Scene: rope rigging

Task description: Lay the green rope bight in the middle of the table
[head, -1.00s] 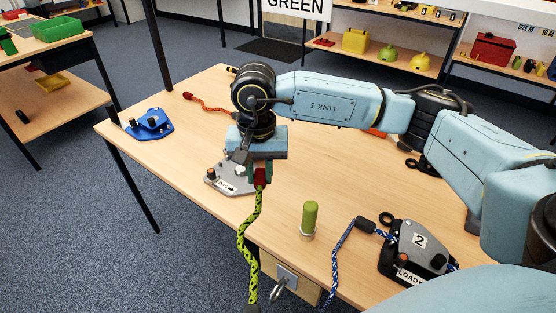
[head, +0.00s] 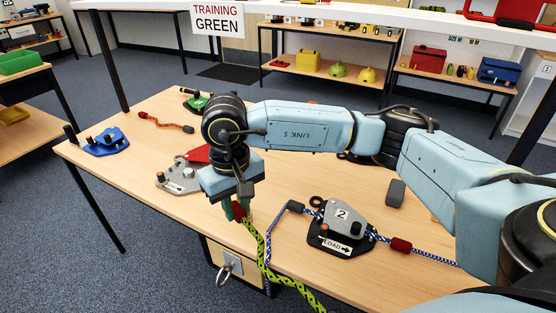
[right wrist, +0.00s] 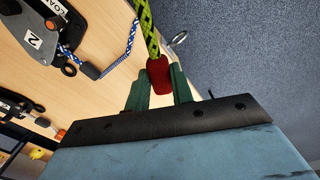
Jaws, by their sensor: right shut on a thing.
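The green rope (head: 268,265) is yellow-green with dark flecks and has a red sleeve at its end. My right gripper (head: 237,211) is shut on that red sleeve, near the table's front edge in the head view. From there the rope runs down and right, out of the picture. In the right wrist view, the red sleeve (right wrist: 159,76) sits between both fingers and the green rope (right wrist: 147,28) leads up out of view. My left gripper is not in view.
A grey device marked 2 (head: 340,224) with a blue-white rope stands right of the gripper. A grey plate device (head: 178,178) and a blue one (head: 104,142) stand left. A metal ring (head: 223,272) hangs at the front edge. My right arm crosses above the table.

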